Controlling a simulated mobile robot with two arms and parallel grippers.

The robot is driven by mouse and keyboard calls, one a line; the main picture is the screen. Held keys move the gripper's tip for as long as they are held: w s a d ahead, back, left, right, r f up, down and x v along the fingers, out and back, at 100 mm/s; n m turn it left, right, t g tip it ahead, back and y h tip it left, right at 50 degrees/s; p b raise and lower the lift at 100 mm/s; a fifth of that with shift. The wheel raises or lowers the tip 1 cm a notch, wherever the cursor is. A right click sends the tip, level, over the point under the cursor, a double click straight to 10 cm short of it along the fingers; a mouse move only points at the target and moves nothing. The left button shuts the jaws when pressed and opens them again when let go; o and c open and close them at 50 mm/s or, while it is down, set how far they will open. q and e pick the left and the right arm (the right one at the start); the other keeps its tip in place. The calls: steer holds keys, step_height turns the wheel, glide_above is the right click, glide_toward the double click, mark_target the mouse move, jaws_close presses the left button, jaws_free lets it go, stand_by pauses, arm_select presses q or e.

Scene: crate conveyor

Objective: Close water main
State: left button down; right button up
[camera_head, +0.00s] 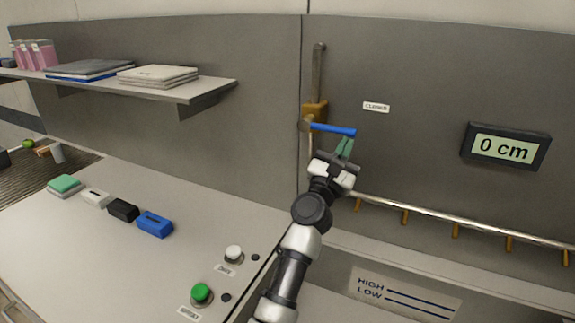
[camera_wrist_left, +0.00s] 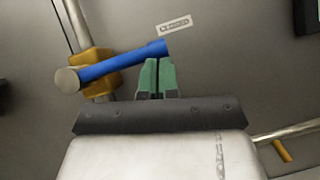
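The water main valve (camera_head: 314,109) is a brass-yellow body on a vertical grey pipe (camera_head: 318,65) at the back wall. Its blue handle (camera_head: 333,129) points right, across the pipe, tilted slightly downward in the head view. The handle (camera_wrist_left: 122,62) and valve body (camera_wrist_left: 103,88) also show in the left wrist view. My left gripper (camera_head: 346,146) is at the free end of the handle. Its green fingers (camera_wrist_left: 158,62) are together with only a thin gap, tips at or just below the handle end. I cannot tell whether they touch it. My right gripper is in neither view.
A small white label (camera_head: 376,107) is right of the valve. A display (camera_head: 505,148) reads 0 cm. A horizontal pipe (camera_head: 470,227) with brass outlets runs low on the wall. A shelf (camera_head: 200,91) juts out at left. The counter (camera_head: 110,255) carries small boxes and a green button (camera_head: 201,293).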

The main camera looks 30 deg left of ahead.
arm_select(q)
steer(key=shift+r, duration=0.3)
steer(key=b+v, duration=0.1)
steer(key=v, duration=0.6)
steer(key=shift+s+f, duration=0.25)
steer(key=shift+f, duration=0.1)
